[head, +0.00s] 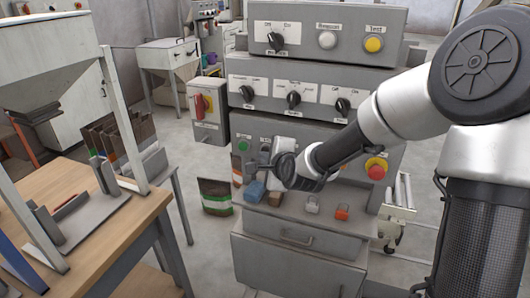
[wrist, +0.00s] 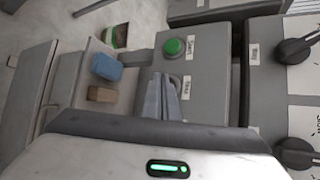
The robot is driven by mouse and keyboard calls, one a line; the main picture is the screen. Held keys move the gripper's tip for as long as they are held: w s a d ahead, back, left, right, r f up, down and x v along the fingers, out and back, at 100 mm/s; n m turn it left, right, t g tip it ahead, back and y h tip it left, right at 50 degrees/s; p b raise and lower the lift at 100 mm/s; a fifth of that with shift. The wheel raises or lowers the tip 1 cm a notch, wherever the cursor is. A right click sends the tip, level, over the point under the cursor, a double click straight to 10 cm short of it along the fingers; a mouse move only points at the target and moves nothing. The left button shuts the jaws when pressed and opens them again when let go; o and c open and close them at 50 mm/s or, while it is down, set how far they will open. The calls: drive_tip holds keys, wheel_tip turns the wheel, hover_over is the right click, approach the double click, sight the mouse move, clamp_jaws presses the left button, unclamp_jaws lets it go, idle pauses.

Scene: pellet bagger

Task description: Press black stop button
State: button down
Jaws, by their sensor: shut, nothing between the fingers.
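The green button (wrist: 174,48) with its label sits on the grey lower panel; it also shows in the head view (head: 243,145). A second label (wrist: 187,86) is beside my fingers in the wrist view. The black stop button itself I cannot make out; my gripper covers the panel next to that label. My gripper (wrist: 161,98) is shut and empty, its fingers pointing at the panel just beside the green button. In the head view my gripper (head: 257,165) is in front of the lower panel, above the ledge. Whether the fingertips touch anything I cannot tell.
A blue block (head: 254,191) and a brown block (wrist: 102,94) lie on the ledge below. A padlock (head: 312,204) and an orange item (head: 342,212) are farther right. A red emergency knob (head: 376,169) is on the panel's right. Black rotary knobs (head: 293,99) are above.

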drive_tip(key=shift+w+d, duration=0.1)
drive_tip(key=shift+w, duration=0.2)
idle(0.4)
drive_tip(key=shift+s, duration=0.2)
drive_tip(key=shift+s+a, duration=0.25)
drive_tip(key=shift+s, duration=0.3)
drive_tip(key=s, duration=0.2)
drive_tip(key=s+a, duration=0.2)
drive_tip(key=s, duration=0.1)
drive_tip(key=shift+s, duration=0.3)
